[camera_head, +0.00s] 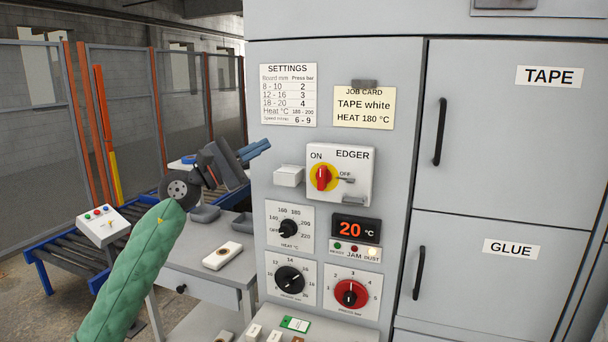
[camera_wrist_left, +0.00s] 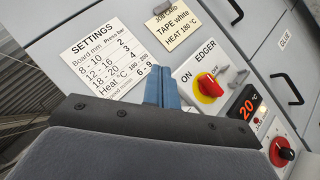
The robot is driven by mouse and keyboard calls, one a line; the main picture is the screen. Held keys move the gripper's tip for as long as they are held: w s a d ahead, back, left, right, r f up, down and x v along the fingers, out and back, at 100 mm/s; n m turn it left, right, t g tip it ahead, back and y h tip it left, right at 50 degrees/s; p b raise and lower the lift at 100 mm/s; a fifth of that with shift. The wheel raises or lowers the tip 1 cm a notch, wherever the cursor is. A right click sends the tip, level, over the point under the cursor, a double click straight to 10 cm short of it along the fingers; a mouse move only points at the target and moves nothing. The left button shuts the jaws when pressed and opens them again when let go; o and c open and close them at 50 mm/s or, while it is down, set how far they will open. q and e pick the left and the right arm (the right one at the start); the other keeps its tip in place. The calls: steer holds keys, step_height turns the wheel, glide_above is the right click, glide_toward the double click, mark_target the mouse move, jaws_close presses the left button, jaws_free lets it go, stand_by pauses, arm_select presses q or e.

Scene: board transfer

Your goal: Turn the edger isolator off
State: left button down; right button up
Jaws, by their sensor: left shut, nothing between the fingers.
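The edger isolator (camera_head: 340,190) is a white box on the grey cabinet front, marked EDGER, ON and OFF. Its red handle (camera_head: 323,178) sits on a yellow disc and stands about upright, towards ON; OFF is to its right. The handle also shows in the left wrist view (camera_wrist_left: 210,87). A small grey metal tab sits by OFF. My left gripper (camera_head: 262,147) has blue fingers, shut and empty. It is left of and slightly above the isolator, apart from it. The fingers also show in the left wrist view (camera_wrist_left: 161,88). My right gripper is not in view.
A white block (camera_head: 289,176) juts out just left of the isolator. Below are dials, a display (camera_head: 355,228) reading 20 °C and a red press knob (camera_head: 350,293). The settings sheet (camera_head: 288,95) and job card (camera_head: 364,107) hang above. A side table (camera_head: 195,262) stands left.

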mark_target(322, 178)
arm_select(q)
step_height(322, 178, down, 8)
steer(key=d+m+g+y, duration=0.1)
steer(key=m+g+y, duration=0.2)
steer(key=m, duration=0.3)
steer(key=shift+w+r+m, duration=0.15)
steer(key=shift+w+m, duration=0.15)
steer(key=shift+w, duration=0.1)
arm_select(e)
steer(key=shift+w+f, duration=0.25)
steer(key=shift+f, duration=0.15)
arm_select(q)
steer(key=shift+d, duration=0.15)
